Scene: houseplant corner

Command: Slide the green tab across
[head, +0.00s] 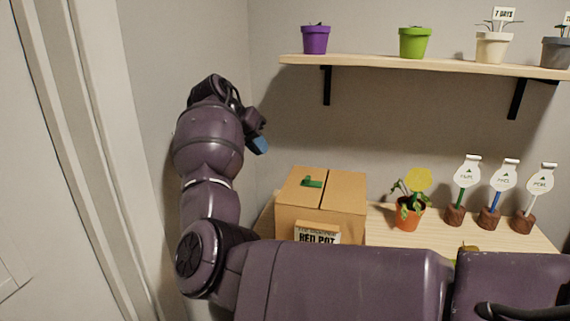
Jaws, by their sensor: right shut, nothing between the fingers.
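The green tab (312,182) lies on top of a closed brown cardboard box (345,193), near the seam between its top flaps. The box stands on the wooden table. My right arm reaches across the front of the view and bends up at the left. My right gripper (260,144), with blue at its tip, is shut and empty. In the picture it is up and to the left of the green tab, apart from it and the box. My left gripper is not in view.
A "RED POT" card (317,233) stands before the box. A terracotta pot (408,214) with a yellow flower and several white-headed markers (466,180) stand to the right. A shelf (425,65) with pots runs above. My arm hides the table's front.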

